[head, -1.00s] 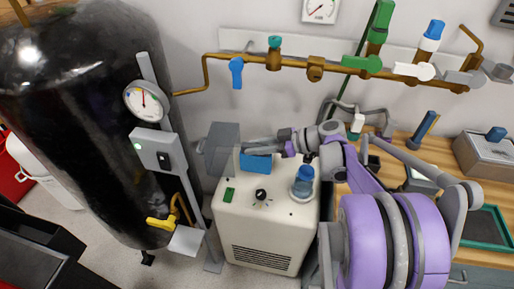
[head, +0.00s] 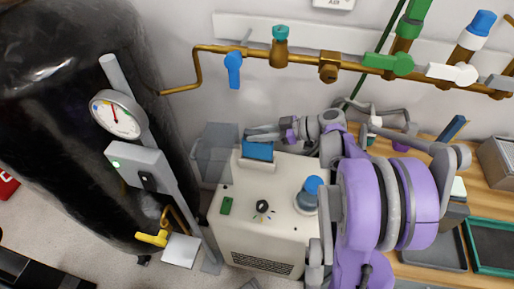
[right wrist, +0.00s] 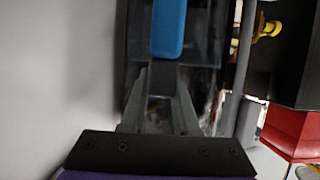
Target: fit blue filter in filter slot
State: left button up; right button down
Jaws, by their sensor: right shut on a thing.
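The blue filter (head: 258,151) is at the back of the top of the cream machine (head: 262,222), at a pale raised housing (head: 258,166) that looks like the slot. I cannot tell how deep it sits. My right gripper (head: 250,132) reaches in from the right, at the filter's rear edge. In the right wrist view its fingers (right wrist: 160,90) point at the blue filter (right wrist: 168,28) and seem closed on its near end; the contact is unclear. A translucent grey panel (head: 216,147) stands left of the filter. My left gripper is not in view.
A black tank (head: 70,130) with a gauge stands on the left. Brass piping (head: 300,61) with several valves runs along the wall above. A blue-topped bottle (head: 308,196) and a black knob (head: 262,206) are on the machine. A wooden bench (head: 480,195) is on the right.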

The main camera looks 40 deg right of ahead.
aim_at(258, 144)
jog(key=shift+f+b, duration=0.7)
jog(key=shift+f, duration=1.7)
jog(key=c, duration=0.7)
grip_release()
jog(key=shift+o, duration=0.2)
jog(key=shift+r, duration=0.1)
jog(key=p+v, duration=0.2)
jog(key=v, duration=1)
jog(key=shift+p, duration=0.3)
